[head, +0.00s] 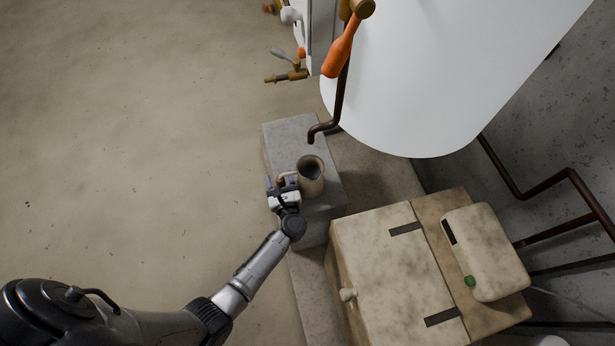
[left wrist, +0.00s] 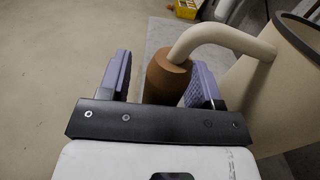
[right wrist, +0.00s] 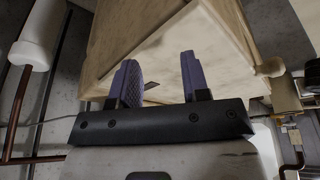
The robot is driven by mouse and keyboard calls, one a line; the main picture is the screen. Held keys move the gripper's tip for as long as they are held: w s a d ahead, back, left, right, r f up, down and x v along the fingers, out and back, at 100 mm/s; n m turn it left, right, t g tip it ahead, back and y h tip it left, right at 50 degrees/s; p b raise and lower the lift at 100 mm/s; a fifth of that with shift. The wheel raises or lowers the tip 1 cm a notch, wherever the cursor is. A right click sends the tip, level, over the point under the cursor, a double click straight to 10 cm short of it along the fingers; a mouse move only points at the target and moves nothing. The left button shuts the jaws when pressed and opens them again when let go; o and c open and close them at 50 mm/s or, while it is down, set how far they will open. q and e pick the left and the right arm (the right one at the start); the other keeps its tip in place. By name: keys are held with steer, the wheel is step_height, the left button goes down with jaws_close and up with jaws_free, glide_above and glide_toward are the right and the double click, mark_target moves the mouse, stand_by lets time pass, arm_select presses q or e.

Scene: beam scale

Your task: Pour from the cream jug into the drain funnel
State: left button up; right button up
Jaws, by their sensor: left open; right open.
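The cream jug (head: 312,184) stands upright on a grey stone block (head: 288,131); its inside looks dark in the head view. The jug (left wrist: 278,85) fills the right of the left wrist view, with a cream handle arm that ends in a brown grip (left wrist: 165,82). My left gripper (head: 281,181) is open at the jug's left side. Its two purple fingers (left wrist: 163,70) stand on either side of the brown grip, with a gap visible on the left. My right gripper (right wrist: 158,75) is open and empty, seen only in its wrist view. I cannot make out a drain funnel.
A dark pipe (head: 334,117) ends just above the jug's far side. A large white tank (head: 420,70) hangs behind it. A beige box (head: 385,270) stands at right of the block; it also shows before my right gripper (right wrist: 165,50). The floor at left is clear.

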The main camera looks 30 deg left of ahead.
arm_select(q)
jaws_close()
arm_select(e)
steer(key=shift+d, duration=0.15)
stand_by(0.4)
step_height(320, 180, up, 2)
steer(key=shift+r+p, duration=0.1)
steer(key=shift+p, duration=0.95)
arm_select(q)
step_height(320, 180, up, 10)
